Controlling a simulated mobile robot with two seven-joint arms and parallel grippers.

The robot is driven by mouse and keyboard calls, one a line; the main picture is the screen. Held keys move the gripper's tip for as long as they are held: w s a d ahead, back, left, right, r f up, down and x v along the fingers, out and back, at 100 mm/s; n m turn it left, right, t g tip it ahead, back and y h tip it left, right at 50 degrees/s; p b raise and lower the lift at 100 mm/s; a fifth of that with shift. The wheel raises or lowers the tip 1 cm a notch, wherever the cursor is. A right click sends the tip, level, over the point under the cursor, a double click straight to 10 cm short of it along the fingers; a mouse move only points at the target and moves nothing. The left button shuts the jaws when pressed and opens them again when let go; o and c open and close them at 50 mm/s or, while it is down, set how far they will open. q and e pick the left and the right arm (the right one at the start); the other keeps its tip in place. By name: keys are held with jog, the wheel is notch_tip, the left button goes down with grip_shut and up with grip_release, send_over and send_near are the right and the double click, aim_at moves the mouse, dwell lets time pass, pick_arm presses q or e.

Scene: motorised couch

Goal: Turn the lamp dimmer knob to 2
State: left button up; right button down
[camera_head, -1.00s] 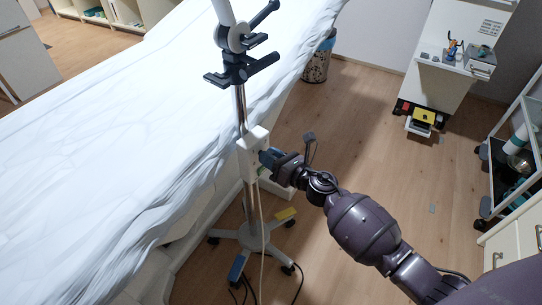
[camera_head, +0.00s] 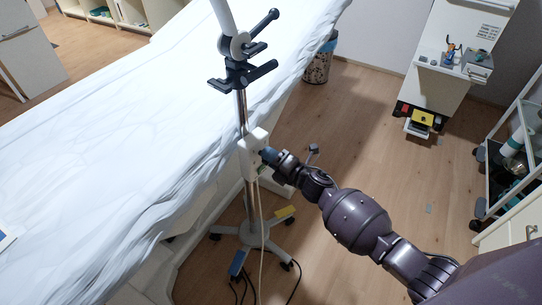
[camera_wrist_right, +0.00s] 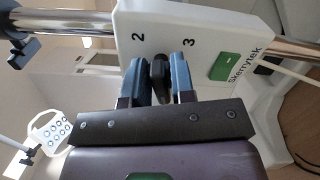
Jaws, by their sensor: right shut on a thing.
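The white lamp control box (camera_head: 252,150) is fixed on the metal lamp pole (camera_head: 241,108) beside the couch. In the right wrist view the box (camera_wrist_right: 205,22) shows the printed numbers 2 and 3 and a green switch (camera_wrist_right: 226,66). The black dimmer knob (camera_wrist_right: 160,76) sits between the two blue fingers of my right gripper (camera_wrist_right: 159,82), which is shut on it. The 2 is up and left of the knob, the 3 up and right. Other markings are hidden by the gripper. In the head view my right gripper (camera_head: 268,156) meets the box's right side. My left gripper is out of view.
The white-sheeted couch (camera_head: 110,130) fills the left. The pole's wheeled base (camera_head: 250,233) stands on the wood floor with cables around it. A white cabinet (camera_head: 445,65) and a trolley (camera_head: 510,160) stand at right.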

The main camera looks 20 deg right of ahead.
jog(key=m, duration=0.3)
jog(key=shift+p, duration=0.3)
jog(key=m, duration=0.2)
jog(key=shift+m+p, duration=0.3)
jog(key=shift+p, duration=0.05)
jog(key=m, duration=0.2)
jog(key=shift+f+m, duration=0.15)
jog(key=shift+m, duration=0.15)
jog(key=m+p, duration=0.1)
jog(key=m, duration=0.1)
jog(key=shift+f+m, duration=0.1)
jog(key=shift+m, duration=0.8)
jog(key=c, duration=1)
grip_release()
jog(key=shift+o, duration=0.2)
